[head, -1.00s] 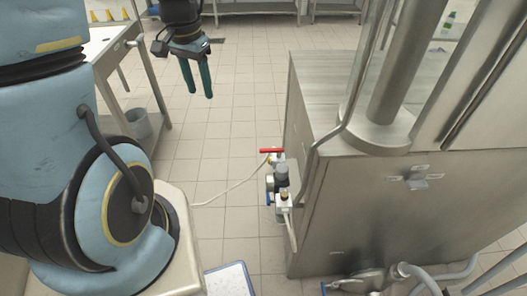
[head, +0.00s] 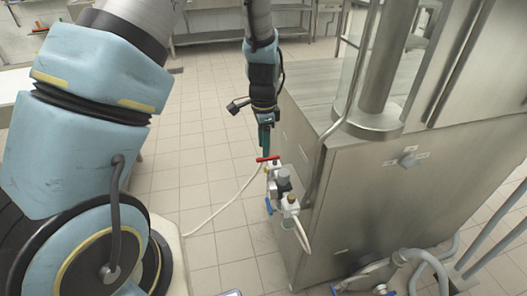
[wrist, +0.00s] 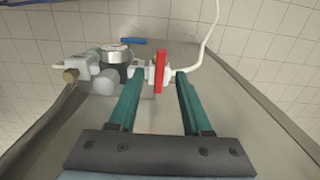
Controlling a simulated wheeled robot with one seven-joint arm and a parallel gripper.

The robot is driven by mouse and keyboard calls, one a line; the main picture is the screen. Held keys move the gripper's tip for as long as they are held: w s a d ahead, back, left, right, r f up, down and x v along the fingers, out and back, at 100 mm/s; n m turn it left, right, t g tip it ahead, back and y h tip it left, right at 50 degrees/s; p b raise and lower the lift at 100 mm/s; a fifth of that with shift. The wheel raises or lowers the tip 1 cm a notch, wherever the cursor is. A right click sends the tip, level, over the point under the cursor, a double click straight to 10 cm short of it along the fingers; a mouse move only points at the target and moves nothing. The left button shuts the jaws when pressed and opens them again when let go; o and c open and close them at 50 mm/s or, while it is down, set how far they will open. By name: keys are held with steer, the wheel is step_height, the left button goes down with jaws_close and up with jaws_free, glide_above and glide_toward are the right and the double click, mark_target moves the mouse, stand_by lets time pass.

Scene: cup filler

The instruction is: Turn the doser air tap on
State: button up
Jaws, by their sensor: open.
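The air tap has a red handle (head: 268,159) on a small valve assembly (head: 283,183) fixed to the side of the steel machine. In the wrist view the red handle (wrist: 160,71) stands upright in the picture, between the fingertip lines of my gripper (wrist: 163,78). My gripper (head: 265,150) is open, its two green fingers pointing at the tap. The handle shows just beyond the gap between the fingers, nearer the left finger. I cannot tell whether a finger touches it. The handle is partly hidden by the fingers in the head view.
A round gauge or regulator (wrist: 117,53) and brass fitting sit left of the tap in the wrist view. A blue lever (wrist: 133,41) is close by. A white hose (head: 222,206) runs from the tap. The steel machine (head: 400,215) stands at the right; tiled floor is open at the left.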

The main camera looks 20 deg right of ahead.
steer(key=shift+f, duration=1.85)
steer(key=shift+c, duration=0.4)
jaws_close()
